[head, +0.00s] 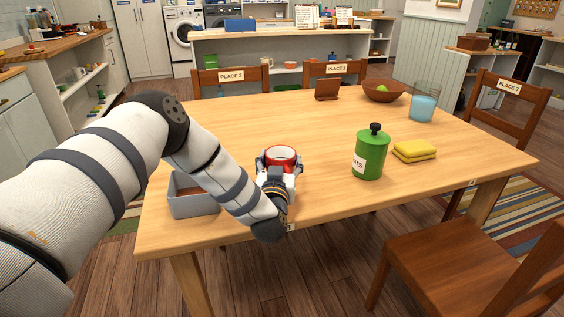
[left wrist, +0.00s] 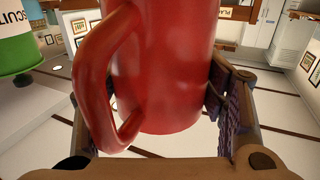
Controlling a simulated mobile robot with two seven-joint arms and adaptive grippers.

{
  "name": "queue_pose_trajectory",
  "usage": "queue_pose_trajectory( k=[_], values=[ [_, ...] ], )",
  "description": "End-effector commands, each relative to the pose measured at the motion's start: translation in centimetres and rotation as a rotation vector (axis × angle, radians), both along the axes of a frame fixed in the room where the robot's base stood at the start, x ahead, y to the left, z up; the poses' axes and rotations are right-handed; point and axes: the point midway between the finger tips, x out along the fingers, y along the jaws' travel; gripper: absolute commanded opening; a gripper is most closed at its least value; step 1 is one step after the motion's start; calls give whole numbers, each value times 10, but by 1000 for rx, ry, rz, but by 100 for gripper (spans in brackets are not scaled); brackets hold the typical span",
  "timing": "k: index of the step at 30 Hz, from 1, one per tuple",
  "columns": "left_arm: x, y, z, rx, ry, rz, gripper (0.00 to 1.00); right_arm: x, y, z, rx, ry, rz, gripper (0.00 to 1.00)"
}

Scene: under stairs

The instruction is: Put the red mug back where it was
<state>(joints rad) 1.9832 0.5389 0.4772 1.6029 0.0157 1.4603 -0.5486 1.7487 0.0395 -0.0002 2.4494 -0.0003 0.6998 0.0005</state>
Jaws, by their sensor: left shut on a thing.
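The red mug (head: 284,153) is over the near part of the wooden table (head: 300,125), left of the green canister. My left gripper (head: 277,176) is shut on the mug's side from the near side. In the left wrist view the mug (left wrist: 165,70) fills the middle between the fingers, with its handle at the left. The mug looks upright in the head view. I cannot tell whether its base touches the table. My right gripper is not in view.
A green canister (head: 369,157) and folded yellow cloths (head: 414,151) stand to the right. A grey open box (head: 193,207) sits left, partly behind my arm. The table's middle is clear.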

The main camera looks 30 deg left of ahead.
Motion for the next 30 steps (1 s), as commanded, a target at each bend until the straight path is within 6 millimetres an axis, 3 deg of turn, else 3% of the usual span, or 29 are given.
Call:
queue_pose_trajectory(
  k=[2,16,17,19,30],
  values=[
    [1,0,5,1,-8,0,26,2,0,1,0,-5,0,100],
    [0,-1,-8,0,-6,-1,26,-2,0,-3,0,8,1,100],
    [0,-1,-8,0,-4,-1,67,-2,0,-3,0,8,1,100],
    [0,-1,-8,0,-4,-1,83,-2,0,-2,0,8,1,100],
    [0,0,-6,0,-4,0,85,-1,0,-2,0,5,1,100]
  ],
)
